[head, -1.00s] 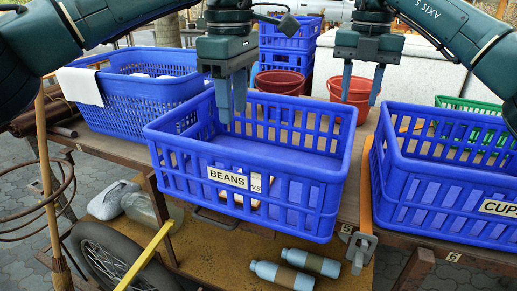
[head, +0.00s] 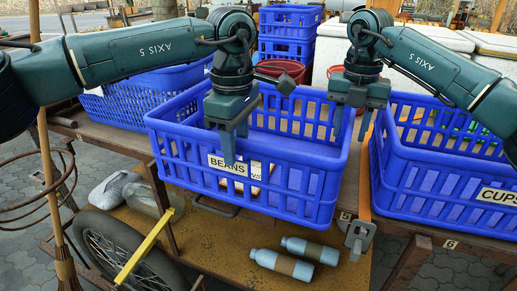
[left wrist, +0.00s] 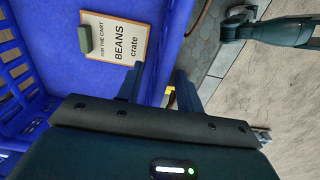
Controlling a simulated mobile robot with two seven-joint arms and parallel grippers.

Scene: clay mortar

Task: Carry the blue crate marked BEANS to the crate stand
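The blue BEANS crate (head: 300,190) sits upright on a wooden cart, its white label (head: 229,169) on the front wall. My left gripper (head: 236,143) is at the crate's front rim, fingers apart, one outside the wall and partly over the label. In the left wrist view, its fingers (left wrist: 160,85) stand apart on either side of the blue wall, and a BEANS card (left wrist: 116,45) lies inside the crate. My right gripper (head: 352,124) is at the crate's right rim, fingers apart. Whether either gripper touches the wall is unclear. I cannot identify the crate stand.
A blue CUPS crate (head: 445,180) stands close on the right. Another blue crate (head: 140,100) is at back left, with stacked blue crates (head: 290,22) and a red bucket (head: 280,69) behind. Two bottles (head: 296,258) lie on the lower shelf, near a wheel (head: 125,255).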

